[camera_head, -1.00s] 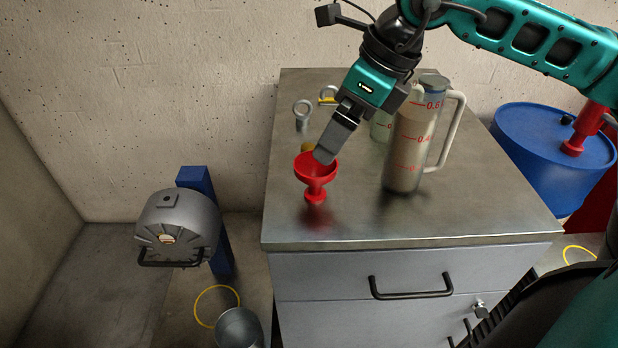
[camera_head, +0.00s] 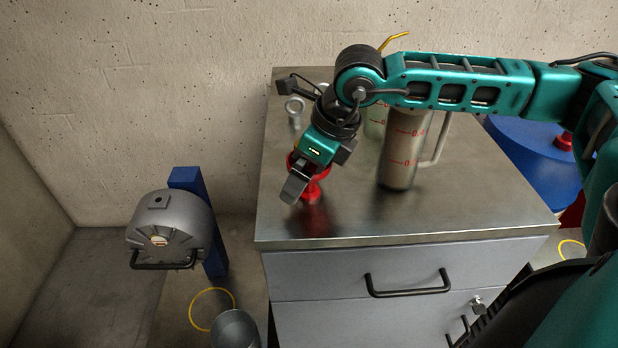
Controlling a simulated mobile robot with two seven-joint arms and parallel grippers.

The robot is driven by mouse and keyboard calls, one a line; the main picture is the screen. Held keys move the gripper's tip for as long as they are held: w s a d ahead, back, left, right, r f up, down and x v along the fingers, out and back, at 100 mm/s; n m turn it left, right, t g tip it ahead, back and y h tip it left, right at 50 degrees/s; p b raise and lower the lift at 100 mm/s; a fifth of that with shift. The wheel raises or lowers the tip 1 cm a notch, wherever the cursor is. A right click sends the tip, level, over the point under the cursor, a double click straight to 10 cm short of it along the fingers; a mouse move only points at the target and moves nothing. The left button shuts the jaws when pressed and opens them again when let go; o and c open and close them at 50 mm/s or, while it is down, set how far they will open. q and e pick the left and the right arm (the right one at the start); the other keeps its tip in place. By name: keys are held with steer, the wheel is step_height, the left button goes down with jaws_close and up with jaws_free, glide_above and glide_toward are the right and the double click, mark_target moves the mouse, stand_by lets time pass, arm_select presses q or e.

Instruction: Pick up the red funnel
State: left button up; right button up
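The red funnel (camera_head: 313,192) stands upright on the metal top of the grey cabinet, left of the measuring jug. My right gripper (camera_head: 291,194) comes in from the right and points down and left. It overlaps the funnel's cone in the camera_head view and hides much of its left and upper part. The fingers line up with each other, so I cannot tell how far apart they are or whether they touch the funnel. My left gripper is out of view.
A tall jug with red marks (camera_head: 398,160) stands right of the funnel, partly behind my arm. Eye bolts (camera_head: 294,108) lie behind the gripper. A blue drum (camera_head: 540,165) stands right of the cabinet (camera_head: 340,268). The cabinet's front top area is clear.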

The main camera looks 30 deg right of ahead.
steer(key=shift+f, duration=0.15)
steer(key=c, duration=1)
steer(key=shift+c, duration=0.2)
step_height(320, 180, up, 20)
steer(key=p, duration=0.2)
steer(key=shift+p, duration=0.35)
